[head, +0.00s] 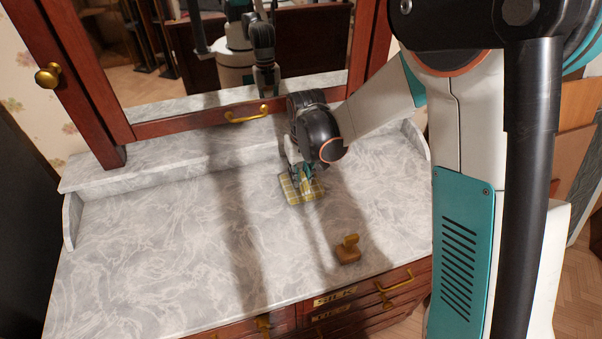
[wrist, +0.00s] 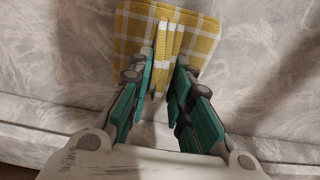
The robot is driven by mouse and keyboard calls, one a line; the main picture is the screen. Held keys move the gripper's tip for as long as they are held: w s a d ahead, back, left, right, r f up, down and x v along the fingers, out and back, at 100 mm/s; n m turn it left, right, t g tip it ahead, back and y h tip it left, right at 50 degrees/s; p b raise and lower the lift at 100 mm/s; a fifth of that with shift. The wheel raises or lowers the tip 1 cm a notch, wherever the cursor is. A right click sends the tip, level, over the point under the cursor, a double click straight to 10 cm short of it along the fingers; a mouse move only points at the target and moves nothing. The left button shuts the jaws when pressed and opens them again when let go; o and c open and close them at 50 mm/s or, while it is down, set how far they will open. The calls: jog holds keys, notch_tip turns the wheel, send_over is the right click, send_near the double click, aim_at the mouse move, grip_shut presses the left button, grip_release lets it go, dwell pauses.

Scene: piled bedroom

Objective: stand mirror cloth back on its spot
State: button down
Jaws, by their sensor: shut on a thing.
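The mirror cloth (head: 290,192) is a yellow-and-white checked cloth on the grey marbled dresser top, in front of the mirror. My gripper (head: 303,178) is over it, pointing down. In the wrist view, the fingers of my gripper (wrist: 165,62) are shut on a raised fold in the middle of the cloth (wrist: 203,42), and its two sides spread out left and right. The cloth looks flat on or very close to the marble; I cannot tell whether it touches. Part of it is hidden behind my fingers.
A small wooden piece with an upright knob (head: 347,250) stands near the dresser's front edge. A raised marble ledge (head: 150,165) runs along the back below the wood-framed mirror (head: 190,60). The left part of the dresser top (head: 150,250) is clear. Labelled drawers (head: 350,300) are below.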

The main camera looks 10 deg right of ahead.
aim_at(302, 175)
jog(key=shift+f+b, duration=0.35)
jog(key=shift+f, duration=0.15)
jog(key=c, duration=1.4)
grip_release()
jog(key=shift+o, duration=0.2)
jog(key=shift+r, duration=0.1)
jog(key=shift+s+d+r+p, duration=0.1)
jog(key=shift+s+r+p, duration=0.1)
jog(key=shift+r+p, duration=0.9)
jog(key=shift+s+a+r+p, duration=0.15)
jog(key=shift+r+p, duration=0.45)
jog(key=shift+r, duration=0.95)
jog(key=shift+s+d+r+p, duration=0.15)
jog(key=shift+s+r+p, duration=0.1)
jog(key=shift+r+p, duration=0.85)
jog(key=shift+r, duration=0.15)
